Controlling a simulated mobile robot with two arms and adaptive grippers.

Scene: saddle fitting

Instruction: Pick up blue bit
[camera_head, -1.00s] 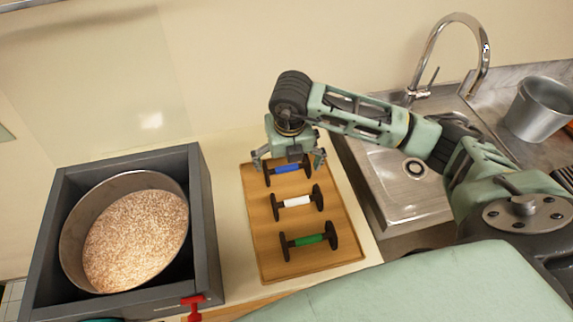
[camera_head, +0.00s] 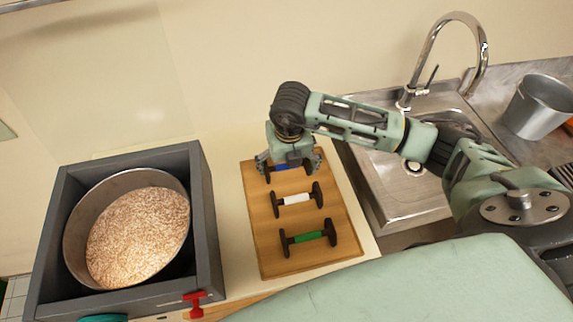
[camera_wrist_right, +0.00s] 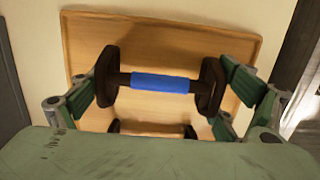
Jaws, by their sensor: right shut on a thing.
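The blue bit (camera_wrist_right: 160,83) is a short bar with a blue middle and dark end plates. In the right wrist view it lies across the picture between the fingers of my right gripper (camera_wrist_right: 165,85), which press on its two end plates. In the head view my right gripper (camera_head: 288,165) is at the far end of the wooden tray and covers most of the blue bit (camera_head: 287,167). I cannot tell whether the bit is lifted clear of the tray. My left gripper is not in view.
The wooden tray (camera_head: 262,240) also holds a white bit (camera_head: 297,198) and a green bit (camera_head: 308,237), nearer than the blue one. A dark box (camera_head: 213,265) with a round pan of grain (camera_head: 140,235) stands left. A sink (camera_head: 405,185) is right.

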